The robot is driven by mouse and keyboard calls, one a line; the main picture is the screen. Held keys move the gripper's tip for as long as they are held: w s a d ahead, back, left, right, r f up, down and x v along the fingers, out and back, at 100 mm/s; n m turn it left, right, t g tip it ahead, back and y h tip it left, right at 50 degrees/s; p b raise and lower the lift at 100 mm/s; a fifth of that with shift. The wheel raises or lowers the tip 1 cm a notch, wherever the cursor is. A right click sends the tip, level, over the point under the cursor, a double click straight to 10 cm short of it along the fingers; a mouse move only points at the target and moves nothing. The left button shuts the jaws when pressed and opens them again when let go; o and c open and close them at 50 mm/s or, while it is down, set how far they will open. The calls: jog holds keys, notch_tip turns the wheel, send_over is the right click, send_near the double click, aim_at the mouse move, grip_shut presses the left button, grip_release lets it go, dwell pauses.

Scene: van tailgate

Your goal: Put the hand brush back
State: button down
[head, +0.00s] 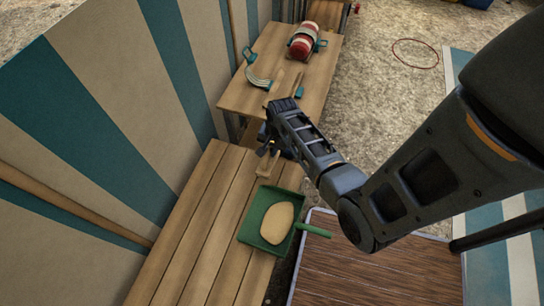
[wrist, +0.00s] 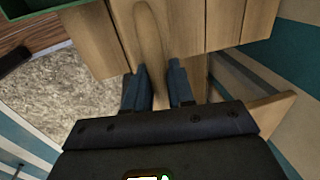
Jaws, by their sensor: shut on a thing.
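My gripper (head: 267,146) is over the far end of the near wooden bench, shut on the hand brush (head: 267,165). Only a pale wooden piece of the brush shows below the fingers in the head view; its bristles cannot be made out. In the wrist view the fingers (wrist: 158,88) stand on either side of the long, rounded wooden brush (wrist: 150,30), which points away from the gripper. Its colour nearly matches the planks behind it. A green dustpan (head: 249,238) lies on the near bench, with a pale oval thing (head: 277,222) in it.
A farther wooden bench (head: 245,95) holds a red and white roll (head: 302,42), a curved teal and white thing (head: 258,79) and a small teal-ended tool (head: 299,86). A striped wall (head: 90,110) borders the left. The near bench's planks (head: 185,240) left of the dustpan are clear.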

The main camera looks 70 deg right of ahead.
jog(key=shift+f+b, duration=0.35)
jog(key=shift+f, duration=2.2)
jog(key=shift+f, duration=0.2)
jog(key=c, duration=1)
grip_release()
jog(key=shift+a, duration=0.1)
jog(key=shift+o, duration=0.2)
jog(key=shift+r, duration=0.15)
